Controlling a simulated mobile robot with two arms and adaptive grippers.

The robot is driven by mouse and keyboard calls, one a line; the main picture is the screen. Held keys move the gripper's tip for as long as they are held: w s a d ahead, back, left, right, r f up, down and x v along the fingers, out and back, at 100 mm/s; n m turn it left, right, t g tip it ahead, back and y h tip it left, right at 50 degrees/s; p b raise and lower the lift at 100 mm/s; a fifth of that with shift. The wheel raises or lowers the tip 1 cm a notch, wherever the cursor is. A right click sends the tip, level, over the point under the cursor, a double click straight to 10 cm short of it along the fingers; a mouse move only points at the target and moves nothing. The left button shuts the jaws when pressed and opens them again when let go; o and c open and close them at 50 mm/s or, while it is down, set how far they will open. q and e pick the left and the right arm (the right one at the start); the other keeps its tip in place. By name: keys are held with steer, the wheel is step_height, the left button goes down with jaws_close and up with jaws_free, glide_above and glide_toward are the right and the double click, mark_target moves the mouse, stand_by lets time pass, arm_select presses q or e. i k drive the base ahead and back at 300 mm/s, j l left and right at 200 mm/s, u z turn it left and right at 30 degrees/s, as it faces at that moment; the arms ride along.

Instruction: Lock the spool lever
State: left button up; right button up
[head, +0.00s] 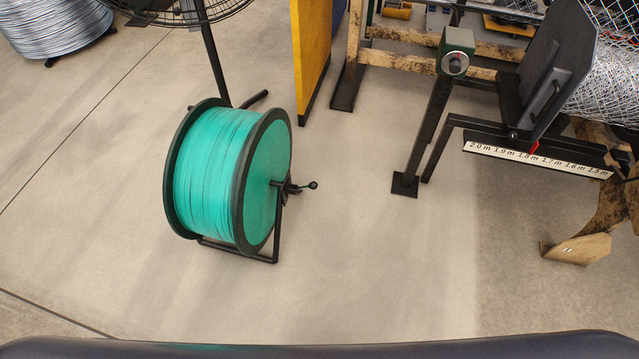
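A spool (215,175) wound with teal wire stands on a black floor frame (276,235) left of centre in the head view. Its dark flanges are upright, and its teal side face turns to the right. A small black lever (300,187) with a ball knob (313,185) sticks out to the right from the spool's hub. I cannot tell from this view whether the lever is locked. Neither of my grippers is in view.
A pedestal fan (205,50) stands behind the spool, and a yellow panel (311,50) behind it to the right. A machine with a marked scale (535,160) and a green control box (456,52) is at right. A grey wire coil (50,25) is far left. The floor in front is clear.

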mark_target(313, 185)
steer(key=i+l+u, duration=0.1)
steer(key=i+l, duration=0.3)
steer(key=i, duration=0.2)
steer(key=i+l, duration=0.4)
steer(key=i, duration=0.15)
steer(key=u, duration=0.05)
